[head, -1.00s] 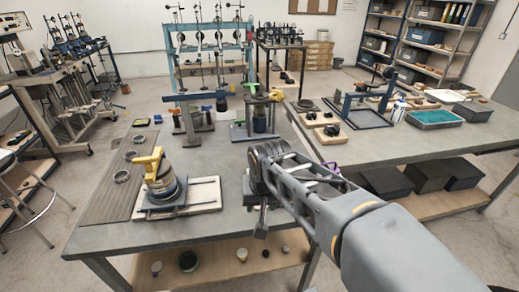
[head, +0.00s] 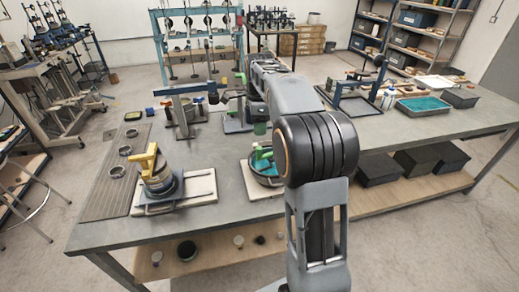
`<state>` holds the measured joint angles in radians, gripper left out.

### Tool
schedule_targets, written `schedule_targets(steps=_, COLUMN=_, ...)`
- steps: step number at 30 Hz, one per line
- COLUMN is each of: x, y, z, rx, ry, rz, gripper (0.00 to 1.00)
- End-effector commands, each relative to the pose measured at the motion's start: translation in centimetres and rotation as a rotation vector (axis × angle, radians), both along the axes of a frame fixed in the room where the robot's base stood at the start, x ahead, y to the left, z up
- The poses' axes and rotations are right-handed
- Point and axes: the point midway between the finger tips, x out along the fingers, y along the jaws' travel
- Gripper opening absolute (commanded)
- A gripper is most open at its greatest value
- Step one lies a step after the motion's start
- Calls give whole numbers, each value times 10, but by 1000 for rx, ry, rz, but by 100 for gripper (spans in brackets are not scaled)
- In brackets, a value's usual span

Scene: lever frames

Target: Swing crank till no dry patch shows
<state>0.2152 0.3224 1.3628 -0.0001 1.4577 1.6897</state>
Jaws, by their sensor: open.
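I cannot tell for sure which device carries the crank. A round dark device with a yellow handle (head: 148,161) stands on a pale board at the left of the near bench. A basin with teal and green parts (head: 264,163) sits on another pale board at the middle, partly covered by my arm. My arm rises from the bottom, bends at a dark elbow and reaches toward the back. I cannot make out my gripper's fingers. No dry patch can be made out.
The near bench (head: 105,235) has a ribbed mat (head: 108,190) with several metal rings at its left. A blue frame (head: 350,95), a bottle (head: 388,97) and a teal tray (head: 424,104) stand on the bench at the right. Dark boxes lie on the lower shelf.

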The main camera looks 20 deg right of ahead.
Motion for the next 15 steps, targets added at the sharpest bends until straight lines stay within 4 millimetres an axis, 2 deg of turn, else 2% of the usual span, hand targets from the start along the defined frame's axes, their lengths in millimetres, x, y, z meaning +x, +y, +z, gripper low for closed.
schedule_targets(steps=1, x=-1, y=0, z=-12, rx=1, ry=4, rz=0, gripper=47)
schedule_targets(steps=6, x=-1, y=0, z=-45, rx=1, ry=3, rz=1, gripper=47)
schedule_targets(steps=15, x=-1, y=0, z=-87, rx=0, ry=1, rz=2, gripper=47)
